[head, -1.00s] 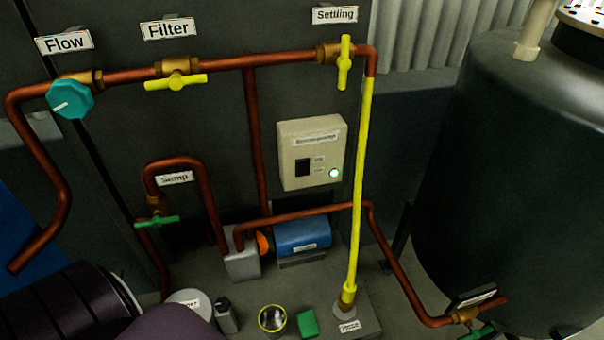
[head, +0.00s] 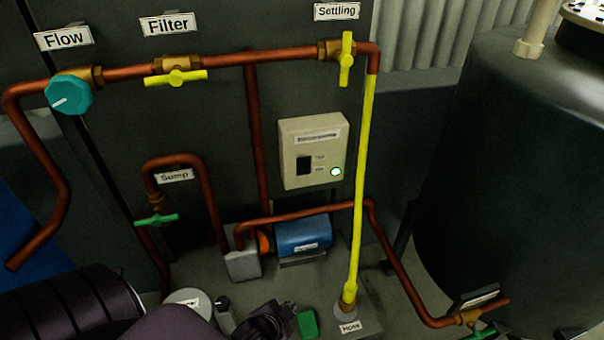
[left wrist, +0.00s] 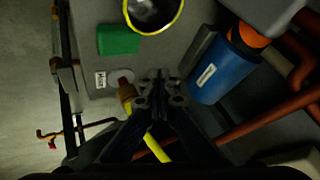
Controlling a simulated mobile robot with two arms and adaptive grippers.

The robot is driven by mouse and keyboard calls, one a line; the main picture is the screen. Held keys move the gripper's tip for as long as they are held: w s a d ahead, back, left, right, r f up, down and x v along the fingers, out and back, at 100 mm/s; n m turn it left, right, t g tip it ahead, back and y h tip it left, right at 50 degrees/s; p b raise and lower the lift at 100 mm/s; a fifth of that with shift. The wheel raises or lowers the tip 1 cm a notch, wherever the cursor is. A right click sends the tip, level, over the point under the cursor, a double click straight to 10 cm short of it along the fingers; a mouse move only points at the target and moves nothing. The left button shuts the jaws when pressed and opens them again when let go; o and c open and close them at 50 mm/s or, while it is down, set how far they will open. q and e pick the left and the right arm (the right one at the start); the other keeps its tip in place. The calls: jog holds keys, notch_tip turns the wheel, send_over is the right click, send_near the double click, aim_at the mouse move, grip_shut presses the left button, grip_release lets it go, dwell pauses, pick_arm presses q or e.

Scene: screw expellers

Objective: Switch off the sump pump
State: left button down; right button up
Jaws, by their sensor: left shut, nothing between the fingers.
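A beige control box (head: 314,136) is fixed on the dark panel, its label too blurred to read surely. It bears a black rocker switch (head: 304,166) and a lit whitish-green lamp (head: 335,172). A blue pump motor (head: 303,234) stands below it and also shows in the left wrist view (left wrist: 222,72). My left gripper (head: 282,312) is low at the bottom of the head view, below the motor and well apart from the box. In the left wrist view it (left wrist: 160,78) is shut and empty. My right gripper is not in view.
A copper pipe (head: 310,212) crosses below the box, and a yellow hose (head: 361,190) runs upright right of it. A green block (head: 307,323) lies on the base. A yellow-rimmed cup (left wrist: 152,14) shows in the left wrist view. A dark tank (head: 490,170) stands right.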

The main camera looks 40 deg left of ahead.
pick_arm(q)
jog(key=w+a+r+m+t, duration=0.2)
jog(key=r+m+t, duration=0.1)
jog(key=r, duration=0.6)
jog(key=w+a+r+m+t, duration=0.2)
jog(key=w+r+m+t, duration=0.1)
jog(key=r, duration=0.6)
jog(key=w+a+r+m+t, duration=0.2)
jog(key=r+m+t, duration=0.3)
jog(key=r, duration=0.5)
jog(key=shift+w+a+m, duration=0.3)
jog(key=shift+w+m, duration=0.3)
jog(key=shift+m, duration=0.4)
jog(key=shift+r, duration=0.1)
jog(key=p, duration=0.2)
send_near(310, 163)
jog(key=w, duration=0.5)
jog(key=shift+w+a+r+p, duration=0.3)
jog(key=shift+w, duration=0.05)
